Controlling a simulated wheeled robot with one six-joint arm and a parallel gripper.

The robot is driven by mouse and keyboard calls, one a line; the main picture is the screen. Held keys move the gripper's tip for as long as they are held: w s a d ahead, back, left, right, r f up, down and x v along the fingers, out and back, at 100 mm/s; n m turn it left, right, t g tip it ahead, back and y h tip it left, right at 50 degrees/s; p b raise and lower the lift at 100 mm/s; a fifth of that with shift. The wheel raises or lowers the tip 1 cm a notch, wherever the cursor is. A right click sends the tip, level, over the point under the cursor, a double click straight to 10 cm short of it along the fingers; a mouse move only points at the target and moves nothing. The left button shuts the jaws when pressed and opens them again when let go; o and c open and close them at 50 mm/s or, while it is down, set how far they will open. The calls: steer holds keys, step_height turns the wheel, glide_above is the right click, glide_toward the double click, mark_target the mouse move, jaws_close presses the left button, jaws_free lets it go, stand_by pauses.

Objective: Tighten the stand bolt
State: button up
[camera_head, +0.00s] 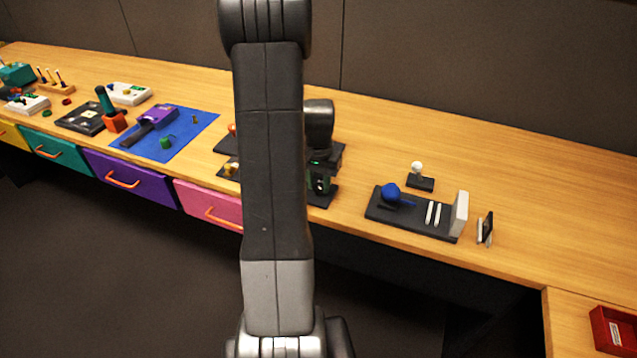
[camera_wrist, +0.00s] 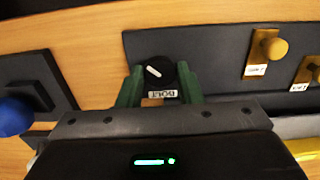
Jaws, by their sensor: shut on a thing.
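The stand bolt shows in the wrist view as a round black knob (camera_wrist: 166,82) with a white line that slants down to the right. A small plate reading BOLT (camera_wrist: 161,94) sits just below it. My gripper (camera_wrist: 159,73) has its green fingers on the left and right sides of the knob, shut on it. In the head view my gripper (camera_head: 319,172) is low over the dark panel (camera_head: 334,151), partly behind my arm. The bolt is hidden there.
A blue ball (camera_head: 390,192) on a dark base (camera_head: 380,212) and a white knob (camera_head: 417,167) lie to the right. A blue mat (camera_head: 190,142) with a purple tool is left. The table's back right is clear.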

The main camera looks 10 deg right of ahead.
mark_target(319, 186)
stand_by(0.4)
steer(key=o, duration=1)
step_height(319, 186, up, 14)
steer(key=shift+f, duration=0.1)
step_height(319, 186, down, 14)
steer(key=shift+r, duration=0.1)
stand_by(0.4)
